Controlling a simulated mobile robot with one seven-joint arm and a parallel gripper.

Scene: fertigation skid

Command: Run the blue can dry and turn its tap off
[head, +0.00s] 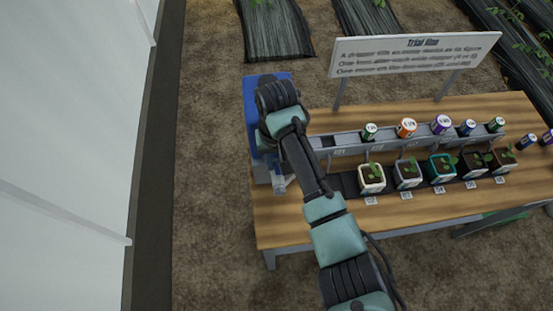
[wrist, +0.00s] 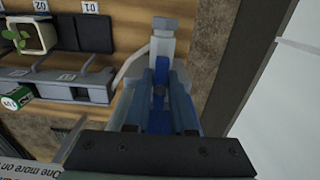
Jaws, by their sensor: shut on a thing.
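The blue can (head: 250,105) stands at the left end of the wooden table, largely hidden behind my arm in the head view. In the wrist view its blue surface (wrist: 161,120) shows between my fingers. My gripper (wrist: 161,78) is closed in on a small part at the can, which appears to be its tap; the fingers hide most of it and I cannot tell its setting. A pale grey piece (wrist: 163,42) extends beyond the fingertips. In the head view a pale, clear-looking piece (head: 280,186) shows below the can. Any flow or liquid level is not visible.
Right of the can, a grey rack (head: 347,139) holds several coloured drippers above potted seedlings, including a white pot (head: 371,178). A sign (head: 415,55) stands behind. A white wall (head: 70,150) lies left, across open floor. The table's front strip is clear.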

